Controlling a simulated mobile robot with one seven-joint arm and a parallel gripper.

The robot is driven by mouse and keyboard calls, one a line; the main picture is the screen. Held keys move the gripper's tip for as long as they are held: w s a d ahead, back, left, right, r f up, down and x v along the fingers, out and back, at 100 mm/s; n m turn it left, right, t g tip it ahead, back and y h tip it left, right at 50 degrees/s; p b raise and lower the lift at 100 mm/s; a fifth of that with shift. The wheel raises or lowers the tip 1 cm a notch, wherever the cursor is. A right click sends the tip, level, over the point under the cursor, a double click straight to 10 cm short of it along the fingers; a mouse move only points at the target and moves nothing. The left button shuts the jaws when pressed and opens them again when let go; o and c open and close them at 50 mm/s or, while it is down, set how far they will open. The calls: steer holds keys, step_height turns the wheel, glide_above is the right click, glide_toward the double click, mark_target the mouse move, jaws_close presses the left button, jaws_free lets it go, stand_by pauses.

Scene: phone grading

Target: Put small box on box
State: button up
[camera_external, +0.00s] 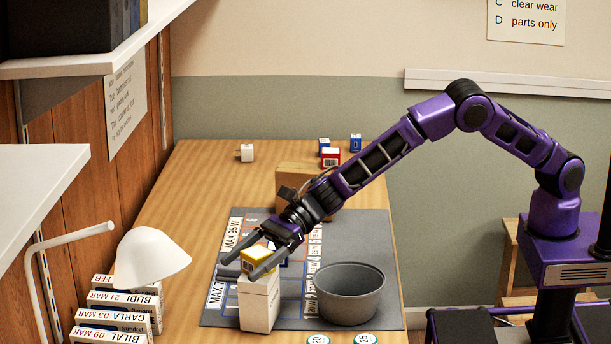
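A small yellow box (257,254) is between the two fingers of my gripper (248,266). It is directly above the upright white box (259,304) and seems to rest on its top, though the fingers partly hide the contact. My gripper reaches down from the upper right, with one finger on each side of the yellow box. The near finger covers part of the yellow box, and I cannot tell whether the fingers press on it.
A grey round bin (349,297) stands right of the white box on a dark printed mat (375,233). A brown box (290,180) stands behind. Several small boxes sit at the table's back, including a red one (330,158). A white lamp (150,258) and labelled boxes (118,301) are left.

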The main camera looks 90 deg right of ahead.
steer(key=shift+r, duration=0.2)
steer(key=v, duration=1.2)
steer(key=shift+f, duration=0.15)
